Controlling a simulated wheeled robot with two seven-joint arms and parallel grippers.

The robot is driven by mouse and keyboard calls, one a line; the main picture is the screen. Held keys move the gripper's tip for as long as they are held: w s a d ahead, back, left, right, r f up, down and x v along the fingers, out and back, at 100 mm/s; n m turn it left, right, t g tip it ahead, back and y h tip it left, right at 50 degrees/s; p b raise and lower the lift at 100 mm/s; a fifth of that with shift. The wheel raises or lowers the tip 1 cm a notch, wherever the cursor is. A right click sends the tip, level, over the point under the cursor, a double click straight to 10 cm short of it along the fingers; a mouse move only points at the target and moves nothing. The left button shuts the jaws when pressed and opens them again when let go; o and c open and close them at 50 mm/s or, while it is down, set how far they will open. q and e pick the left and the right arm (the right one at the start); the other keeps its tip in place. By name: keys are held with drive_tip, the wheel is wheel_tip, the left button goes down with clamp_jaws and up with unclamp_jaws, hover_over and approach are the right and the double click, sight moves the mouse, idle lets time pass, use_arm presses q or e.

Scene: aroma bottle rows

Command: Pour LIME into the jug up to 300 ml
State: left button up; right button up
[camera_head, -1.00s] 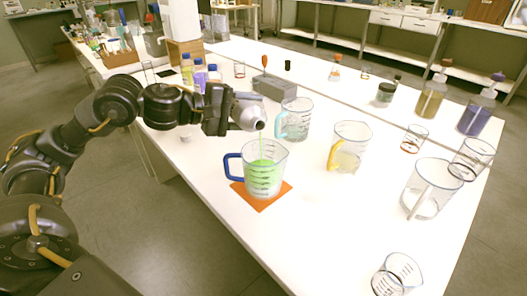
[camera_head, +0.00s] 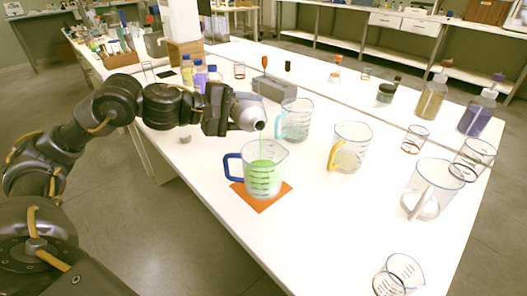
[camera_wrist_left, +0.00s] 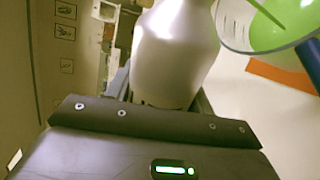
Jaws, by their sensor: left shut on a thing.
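My left gripper (camera_head: 218,112) is shut on a silvery bottle (camera_head: 248,112), tilted with its mouth over the jug. A thin green stream runs from the mouth into the jug. The jug (camera_head: 281,158) is clear with a blue handle and stands on an orange mat (camera_head: 258,205). Green liquid fills a large part of it; I cannot read the level against the marks. In the left wrist view the bottle (camera_wrist_left: 175,50) fills the middle, and the jug (camera_wrist_left: 235,30) with green liquid is at the upper right. My right gripper is not in view.
A jug with a pale blue handle (camera_head: 295,122) stands just behind, and a yellow-handled jug (camera_head: 350,147) to the right. A larger clear jug (camera_head: 430,190) and beakers stand further right. A grey block (camera_head: 272,88) is behind.

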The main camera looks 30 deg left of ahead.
use_arm(q)
drive_tip(key=shift+b, duration=0.8)
idle(3.0)
drive_tip(key=shift+a+f+b, duration=0.15)
drive_tip(key=shift+f+b, duration=0.3)
drive_tip(key=shift+b, duration=0.15)
drive_tip(key=shift+w+a+f+n+h+b, duration=0.25)
drive_tip(key=shift+f+n+h+b, duration=0.2)
drive_tip(key=shift+n+b, duration=0.35)
drive_tip(key=shift+n, duration=0.3)
drive_tip(key=n, duration=0.1)
drive_tip(key=s+d+n+h+b, duration=0.1)
drive_tip(key=n, duration=0.1)
drive_tip(key=shift+d+r+g+h, duration=0.15)
drive_tip(key=shift+g+h, duration=0.1)
drive_tip(key=shift+g, duration=0.15)
drive_tip(key=shift+s+d+r+n, duration=0.1)
drive_tip(key=shift+d+r+n, duration=0.1)
drive_tip(key=shift+n, duration=0.3)
